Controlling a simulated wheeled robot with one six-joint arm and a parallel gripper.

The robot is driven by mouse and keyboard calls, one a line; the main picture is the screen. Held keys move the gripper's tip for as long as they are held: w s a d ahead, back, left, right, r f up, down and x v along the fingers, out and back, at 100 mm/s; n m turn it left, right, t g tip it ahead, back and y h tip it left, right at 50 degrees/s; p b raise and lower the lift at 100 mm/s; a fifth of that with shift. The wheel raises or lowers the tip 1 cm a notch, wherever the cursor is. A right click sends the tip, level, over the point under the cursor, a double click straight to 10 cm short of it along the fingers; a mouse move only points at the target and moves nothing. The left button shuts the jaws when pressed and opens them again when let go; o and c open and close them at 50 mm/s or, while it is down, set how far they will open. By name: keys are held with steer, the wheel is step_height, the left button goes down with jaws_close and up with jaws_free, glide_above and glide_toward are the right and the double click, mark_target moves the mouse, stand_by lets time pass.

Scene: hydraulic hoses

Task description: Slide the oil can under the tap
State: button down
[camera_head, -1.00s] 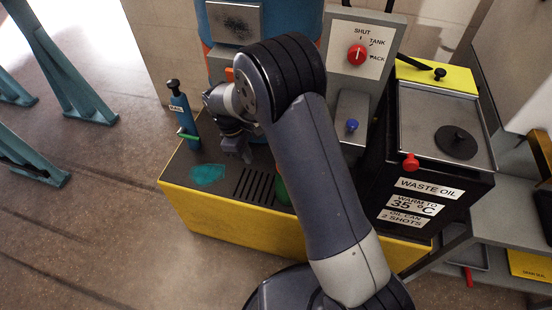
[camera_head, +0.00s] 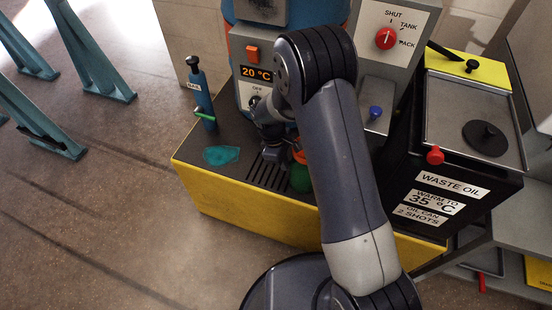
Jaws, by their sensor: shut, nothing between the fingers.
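A green can-like object (camera_head: 301,178) with an orange-red part on top stands on the dark bench top at the right end of the slotted drain. It looks like the oil can, but my arm covers much of it. My gripper (camera_head: 272,156) points down over the drain slots, shut and empty, just left of the green object. I cannot tell whether they touch. A knob or tap-like fitting (camera_head: 255,103) sits on the blue machine below the 20 °C display; my arm hides the area beside it, so I cannot tell clearly which part is the tap.
The yellow-sided bench (camera_head: 235,209) carries a blue pump-like bottle (camera_head: 201,92) and a teal puddle (camera_head: 221,155) at left. A red selector knob (camera_head: 386,38) is on the grey panel. The black waste oil box (camera_head: 405,170) stands at right.

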steer(key=shift+d, duration=0.1)
steer(key=s+d, duration=0.1)
steer(key=d, duration=0.3)
steer(key=s+d, duration=0.2)
steer(key=d, duration=0.2)
steer(key=s+d+p, duration=0.1)
steer(key=d, duration=0.3)
steer(key=shift+s+d, duration=0.3)
steer(key=shift+s, duration=0.05)
